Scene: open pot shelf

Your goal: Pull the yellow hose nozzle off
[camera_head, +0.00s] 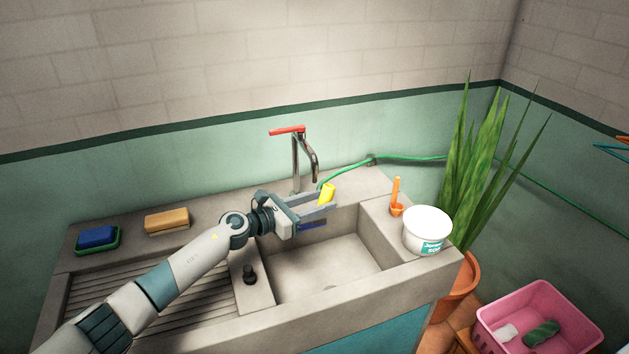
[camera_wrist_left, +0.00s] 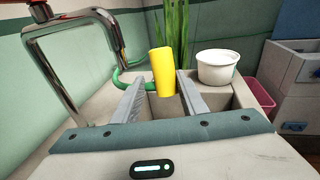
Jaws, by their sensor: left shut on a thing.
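The yellow hose nozzle (camera_head: 327,193) is between the fingers of my left gripper (camera_head: 324,203), over the back of the sink basin. In the left wrist view the nozzle (camera_wrist_left: 161,66) sticks up above the two fingers, slightly tilted. My left gripper (camera_wrist_left: 162,96) is shut on it. The green hose (camera_head: 345,168) runs from the wall at the right, past the tap, to the nozzle. In the left wrist view the hose (camera_wrist_left: 150,87) meets the nozzle low on its left side, partly behind a finger. My right gripper is not in view.
A chrome tap (camera_head: 296,160) with a red handle stands close behind my gripper. An orange scoop (camera_head: 396,200) and white tub (camera_head: 426,228) are on the right ledge. A sponge (camera_head: 167,220) and soap dish (camera_head: 98,239) are at left. The basin (camera_head: 330,270) looks mostly empty.

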